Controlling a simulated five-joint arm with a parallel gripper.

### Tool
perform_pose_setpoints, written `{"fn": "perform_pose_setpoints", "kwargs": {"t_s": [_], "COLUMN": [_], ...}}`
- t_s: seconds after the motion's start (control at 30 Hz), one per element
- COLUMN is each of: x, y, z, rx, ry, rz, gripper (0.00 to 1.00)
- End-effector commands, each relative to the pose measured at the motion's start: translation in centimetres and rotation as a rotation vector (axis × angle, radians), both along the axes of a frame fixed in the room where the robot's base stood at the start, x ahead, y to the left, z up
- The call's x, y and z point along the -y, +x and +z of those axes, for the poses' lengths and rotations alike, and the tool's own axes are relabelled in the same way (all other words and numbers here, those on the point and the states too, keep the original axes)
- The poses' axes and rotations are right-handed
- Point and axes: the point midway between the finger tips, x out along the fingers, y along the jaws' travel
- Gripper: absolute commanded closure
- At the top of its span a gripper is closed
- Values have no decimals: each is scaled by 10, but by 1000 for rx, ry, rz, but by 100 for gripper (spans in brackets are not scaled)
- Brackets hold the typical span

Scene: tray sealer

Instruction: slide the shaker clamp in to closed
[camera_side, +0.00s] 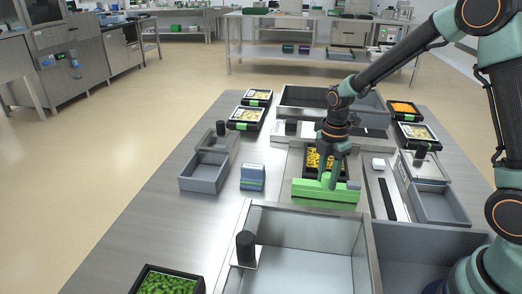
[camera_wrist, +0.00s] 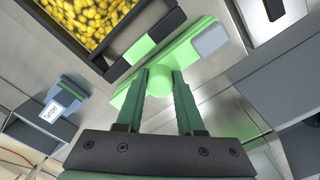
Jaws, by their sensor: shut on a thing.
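The shaker clamp is a light green bar (camera_side: 312,194) in front of a black tray of yellow food (camera_side: 312,160). In the wrist view the green bar (camera_wrist: 190,42) runs diagonally, with a round green knob (camera_wrist: 159,82) on it and a grey block (camera_wrist: 210,39) towards its right end. My gripper (camera_side: 328,183) is at the clamp. In the wrist view my gripper's fingers (camera_wrist: 160,84) stand on both sides of the knob, shut on it. The black tray edge (camera_wrist: 110,58) lies close to the bar; the exact gap is hard to tell.
A blue-grey block (camera_side: 253,177) stands left of the clamp. Grey open bins (camera_side: 205,172) (camera_side: 440,206) stand left and right. A large grey basin (camera_side: 305,228) lies in front. Several filled black trays, such as one with green food (camera_side: 165,283), stand around the table.

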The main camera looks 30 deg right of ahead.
Motion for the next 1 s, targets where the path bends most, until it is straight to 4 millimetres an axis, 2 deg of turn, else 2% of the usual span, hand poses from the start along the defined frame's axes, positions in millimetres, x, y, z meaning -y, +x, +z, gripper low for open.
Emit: {"fn": "perform_pose_setpoints", "kwargs": {"t_s": [0.27,0.3,0.37,0.4,0.77,1.0], "x": [2,2,2,2,-1,-21], "y": [2,2,2,2,0,-21], "z": [1,1,1,1,0,1], "rx": [4,4,3,3,1,0], "ry": [0,0,0,0,0,0], "rz": [-2,-2,-1,-1,1,4], "gripper": [100,60,37,33,33,33]}}
